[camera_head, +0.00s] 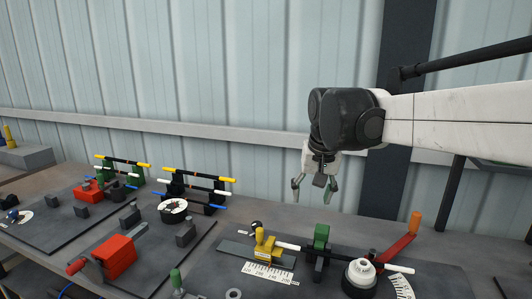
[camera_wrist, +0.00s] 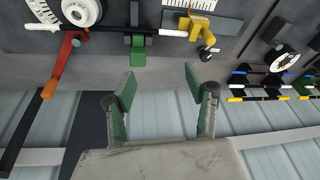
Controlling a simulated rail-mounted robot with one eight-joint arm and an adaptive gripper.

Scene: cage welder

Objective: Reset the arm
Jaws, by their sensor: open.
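My arm reaches in from the right in the head view, and my gripper (camera_head: 312,188) hangs below its dark wrist joint, above the back of the bench. The gripper is open and empty. In the wrist view its two green-padded fingers (camera_wrist: 160,85) stand apart with nothing between them. A fixture plate (camera_head: 335,270) lies below, with a yellow block (camera_head: 267,247), a green clamp (camera_head: 321,237) and a white rod (camera_head: 288,246). The gripper appears clear of these parts.
An orange-tipped red lever (camera_head: 402,238) stands right of the green clamp. A white round dial (camera_head: 361,271) sits near it. Further left are a red block (camera_head: 112,257) and racks of coloured rods (camera_head: 198,187). A corrugated wall and dark post (camera_head: 398,120) stand behind.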

